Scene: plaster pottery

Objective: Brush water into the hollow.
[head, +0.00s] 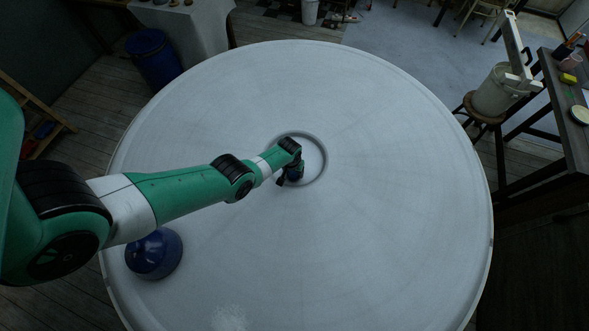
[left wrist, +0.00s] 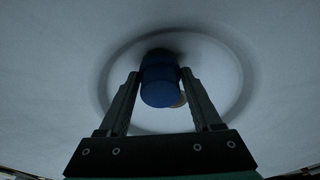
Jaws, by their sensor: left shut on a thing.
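The hollow (head: 316,160) is a round recess with a raised or stepped rim in the middle of the large white round surface. My left gripper (head: 292,176) is over the hollow's left part. In the left wrist view my left gripper (left wrist: 160,88) is shut on a dark blue cylindrical thing (left wrist: 160,84), seen end-on, which I take for the brush's handle. A small tan bit shows beside its lower right edge. The hollow (left wrist: 225,75) rings it in that view. Whether the brush touches the hollow's floor is hidden. My right gripper is not in view.
A dark blue rounded pot (head: 154,254) stands on the white surface (head: 400,210) at the lower left, under my left arm. The right side of the surface is clear. A stool with a bucket (head: 494,92) and a dark bench stand beyond the right edge.

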